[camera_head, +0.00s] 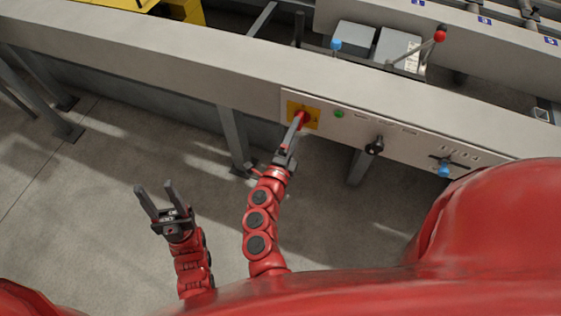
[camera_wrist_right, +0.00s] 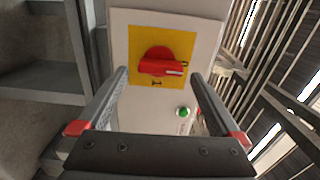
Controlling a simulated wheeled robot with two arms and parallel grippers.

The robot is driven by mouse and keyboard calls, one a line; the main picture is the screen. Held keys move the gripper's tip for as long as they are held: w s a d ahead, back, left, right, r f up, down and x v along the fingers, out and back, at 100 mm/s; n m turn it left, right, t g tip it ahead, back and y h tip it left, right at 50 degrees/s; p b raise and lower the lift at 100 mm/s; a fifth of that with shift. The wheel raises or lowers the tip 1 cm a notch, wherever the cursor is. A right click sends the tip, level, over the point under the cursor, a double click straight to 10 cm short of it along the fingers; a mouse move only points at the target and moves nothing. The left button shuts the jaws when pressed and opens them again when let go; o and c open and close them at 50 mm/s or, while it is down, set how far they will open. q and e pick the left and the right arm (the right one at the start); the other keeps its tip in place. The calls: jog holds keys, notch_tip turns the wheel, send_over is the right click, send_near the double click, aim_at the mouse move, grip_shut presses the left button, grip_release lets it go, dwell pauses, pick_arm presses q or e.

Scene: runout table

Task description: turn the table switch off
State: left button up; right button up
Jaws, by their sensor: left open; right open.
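The table switch (camera_wrist_right: 160,65) is a red rotary knob on a yellow square plate (camera_wrist_right: 142,38), set in a pale panel. In the right wrist view its handle lies crosswise, with a white line toward its right end. A small dark mark shows below the knob and another by its right end. In the head view the switch (camera_head: 303,117) is partly covered by my right gripper (camera_head: 294,128). The right gripper is open, its fingertips on either side of the knob in the picture; I see no contact. My left gripper (camera_head: 160,190) is open and empty, low over the floor.
A green button (camera_head: 339,114) sits just right of the switch. Further right are a black knob (camera_head: 375,146) and a blue-knobbed lever (camera_head: 443,170). Red- (camera_head: 440,36) and blue-topped (camera_head: 336,44) levers stand behind the panel. Floor around my left gripper is clear.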

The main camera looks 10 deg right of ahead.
jog(key=v, duration=1.4)
